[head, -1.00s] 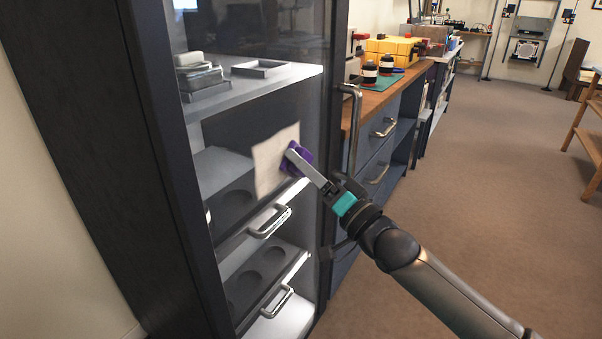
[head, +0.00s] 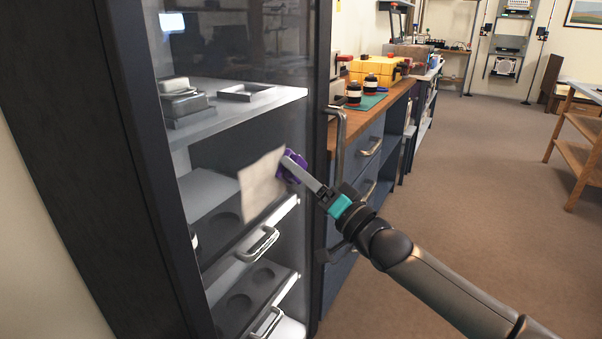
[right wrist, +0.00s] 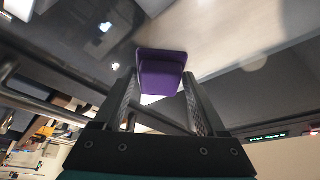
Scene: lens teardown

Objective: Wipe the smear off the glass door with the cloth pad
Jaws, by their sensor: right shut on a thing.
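The glass door (head: 240,50) of a dark cabinet stands at the left in the head view. A pale beige, roughly square patch, seemingly the smear (head: 261,187), shows on the glass at mid height. My right gripper (head: 298,170) is shut on the purple cloth pad (head: 291,168), at the right edge of the smear. In the right wrist view the pad (right wrist: 160,74) sits between the two fingers, facing the glass. I cannot tell whether it touches the glass. My left gripper is not in view.
A vertical door handle (head: 338,140) stands right of the pad. Behind the glass are a shelf (head: 245,108) and drawers with handles (head: 260,244). A wood-topped counter (head: 385,105) with a yellow case (head: 375,68) runs behind. Open floor (head: 470,190) lies right.

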